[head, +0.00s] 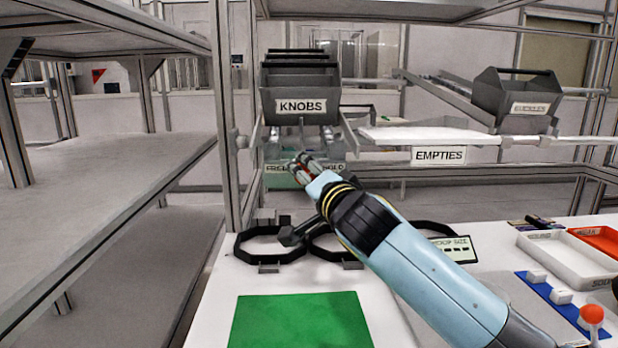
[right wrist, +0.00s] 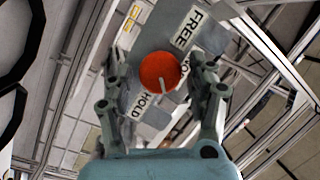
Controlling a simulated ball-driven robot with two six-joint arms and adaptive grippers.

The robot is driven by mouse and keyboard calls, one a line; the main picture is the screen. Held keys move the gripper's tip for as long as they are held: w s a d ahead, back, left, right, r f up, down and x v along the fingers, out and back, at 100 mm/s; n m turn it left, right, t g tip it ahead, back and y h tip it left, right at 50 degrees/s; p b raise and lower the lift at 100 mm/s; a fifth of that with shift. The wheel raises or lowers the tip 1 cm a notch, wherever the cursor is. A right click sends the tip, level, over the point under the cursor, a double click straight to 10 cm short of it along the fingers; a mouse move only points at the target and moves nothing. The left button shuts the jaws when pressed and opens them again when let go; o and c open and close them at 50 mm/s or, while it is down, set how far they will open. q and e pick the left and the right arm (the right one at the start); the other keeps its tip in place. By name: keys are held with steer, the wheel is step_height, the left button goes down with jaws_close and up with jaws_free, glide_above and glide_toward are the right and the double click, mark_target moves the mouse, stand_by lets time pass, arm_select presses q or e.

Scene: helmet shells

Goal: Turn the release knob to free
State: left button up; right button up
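The release knob is a round orange-red knob (right wrist: 158,70) with a pale pointer mark, seen in the right wrist view on a grey plate. The mark runs from its middle down and slightly right. A FREE label (right wrist: 187,28) is above right of it and a HOLD label (right wrist: 148,105) below left. My right gripper (right wrist: 157,82) is open, with its fingers on either side of the knob and gaps showing. In the head view my right gripper (head: 302,166) reaches the panel below the KNOBS bin and partly hides its labels (head: 277,169). My left gripper is out of view.
The KNOBS bin (head: 298,90) hangs just above my right gripper. An EMPTIES shelf (head: 436,134) is to its right. A green mat (head: 300,322) lies bare in front. Shelving (head: 100,190) fills the left.

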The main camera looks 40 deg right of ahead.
steer(key=c, duration=0.9)
steer(key=shift+o, duration=0.2)
steer(key=shift+n+p, duration=0.3)
steer(key=shift+p, duration=0.05)
steer(key=shift+w+a+n+g+h, duration=0.1)
steer(key=shift+n+g+h, duration=0.9)
steer(key=shift+n, duration=0.8)
steer(key=shift+w+a+n+g+h, duration=0.1)
steer(key=shift+n+g+h, duration=0.55)
steer(key=shift+n+h, duration=0.85)
steer(key=shift+a+n+g+h, duration=0.1)
steer(key=shift+n+g+h, duration=0.75)
steer(key=shift+n, duration=1.25)
steer(key=shift+r+n, duration=0.1)
steer(key=shift+n, duration=0.2)
steer(key=o, duration=1.2)
